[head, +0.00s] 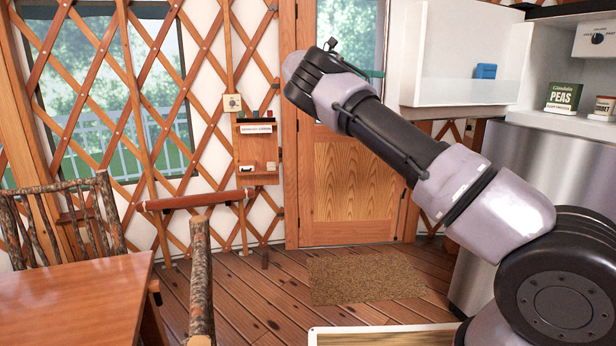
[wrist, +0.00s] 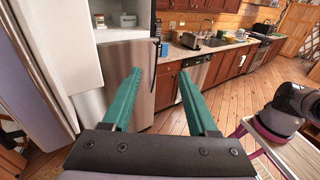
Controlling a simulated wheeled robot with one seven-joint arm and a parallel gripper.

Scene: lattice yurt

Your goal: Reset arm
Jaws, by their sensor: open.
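My arm reaches up and to the left across the right half of the head view, with its wrist end raised in front of the door. The fingers are not clearly visible there. In the wrist view my gripper (wrist: 157,88) shows two green fingers spread wide apart with nothing between them. Beyond the fingers are a steel fridge front (wrist: 130,85) and wooden kitchen cabinets (wrist: 170,90), all apart from the gripper.
A wooden table (head: 75,295) and log chair (head: 65,220) stand at the left. A doormat (head: 365,278) lies before the wooden door (head: 352,185). The open fridge compartment (head: 460,60) holds a blue item (head: 486,71); a peas box (head: 563,97) sits right. Plank floor (head: 240,290) is clear mid-room.

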